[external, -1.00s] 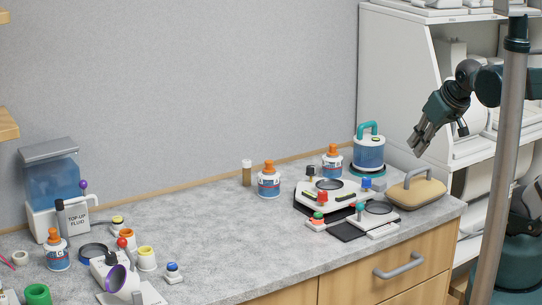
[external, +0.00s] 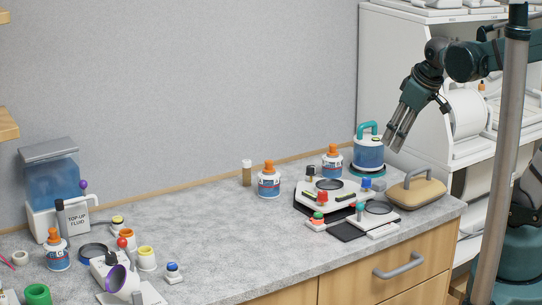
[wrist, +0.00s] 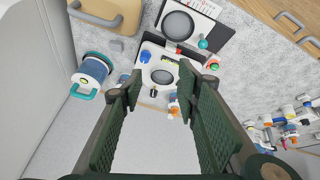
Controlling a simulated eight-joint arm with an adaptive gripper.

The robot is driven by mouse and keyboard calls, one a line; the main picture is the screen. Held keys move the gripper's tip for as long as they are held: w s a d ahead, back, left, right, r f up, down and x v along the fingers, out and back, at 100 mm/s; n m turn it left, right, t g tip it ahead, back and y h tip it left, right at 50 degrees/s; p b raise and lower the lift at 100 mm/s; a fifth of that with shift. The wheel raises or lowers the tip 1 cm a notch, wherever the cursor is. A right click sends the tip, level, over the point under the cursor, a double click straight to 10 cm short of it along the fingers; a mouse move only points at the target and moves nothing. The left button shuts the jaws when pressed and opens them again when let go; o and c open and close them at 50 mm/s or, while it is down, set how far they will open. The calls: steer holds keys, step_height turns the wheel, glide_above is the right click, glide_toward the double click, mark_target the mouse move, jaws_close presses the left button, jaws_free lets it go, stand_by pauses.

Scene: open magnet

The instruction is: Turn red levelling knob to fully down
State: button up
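The red levelling knob (external: 323,197) stands at the front of a white levelling platform (external: 345,197) with a round dark disc, on the right part of the counter. A black knob (external: 311,170) and a blue knob (external: 366,184) stand at its other corners. The platform also shows in the wrist view (wrist: 146,69), with the blue knob (wrist: 145,57) and black knob (wrist: 154,93); the red knob is hard to make out there. My gripper (external: 394,142) is above and to the right of the platform, pointing down-left, apart from everything. Its fingers (wrist: 160,84) are spread and empty.
A blue canister with teal handle (external: 369,150) stands behind the platform, a tan handled block (external: 417,192) to its right. A smaller stand with a teal knob (external: 360,207) and a red-and-green knob (external: 318,217) are in front. Orange-capped bottles (external: 269,182) stand left and behind.

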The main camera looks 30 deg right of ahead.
steer(key=w+a+f+n+g+p, duration=0.2)
steer(key=w+a+n+g+p, duration=0.15)
steer(key=w+a+n, duration=0.45)
steer(key=n+g+p, duration=0.3)
steer(key=n+p, duration=0.1)
steer(key=n, duration=0.2)
glide_above(323, 192)
steer(key=shift+t, duration=0.25)
steer(key=shift+w+f, duration=0.15)
steer(key=shift+f, duration=2)
steer(key=shift+w+f, duration=0.1)
steer(key=shift+f, duration=2)
steer(key=shift+f, duration=0.1)
steer(key=shift+s+f+p, duration=0.2)
steer(key=shift+f+p, duration=0.1)
steer(key=shift+f, duration=3.45)
steer(key=c, duration=0.9)
